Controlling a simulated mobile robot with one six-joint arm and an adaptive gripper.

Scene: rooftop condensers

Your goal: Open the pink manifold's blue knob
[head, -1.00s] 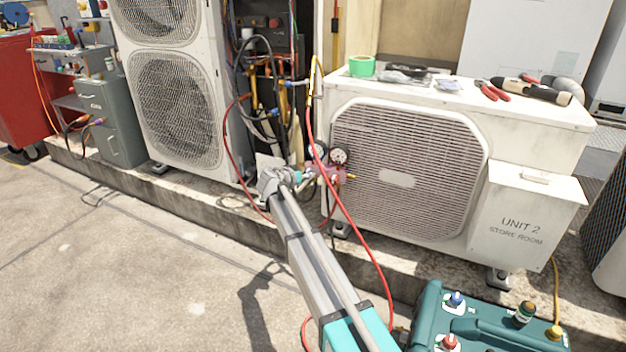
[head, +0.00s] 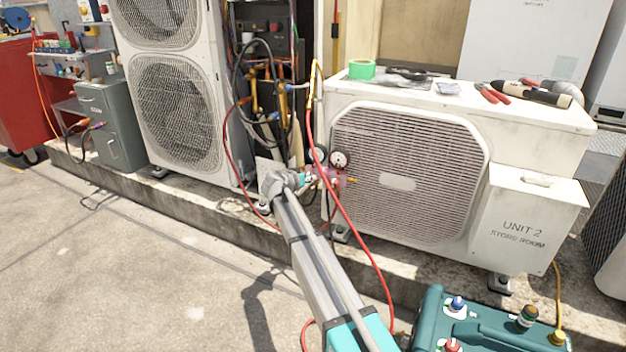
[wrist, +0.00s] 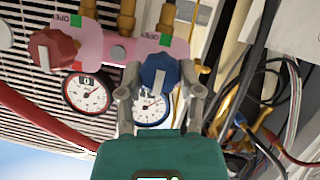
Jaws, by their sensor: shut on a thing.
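The pink manifold (wrist: 93,45) fills the upper left of the wrist view, with a red knob (wrist: 52,50) on the left and a blue knob (wrist: 157,75) near the middle. My gripper (wrist: 158,92) has one finger on each side of the blue knob and is shut on it. The knob's white bar runs nearly upright in the picture, a little tilted. Green OPEN labels show above both knobs. In the head view the manifold (head: 333,176) is small, and my wrist hides the blue knob.
Two round gauges sit on the manifold, one (wrist: 87,92) clear and one (wrist: 151,108) partly behind the fingers. A red hose (head: 352,217) hangs across my arm's right side. Black cables (wrist: 262,60) and wiring lie close on the right in the wrist view.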

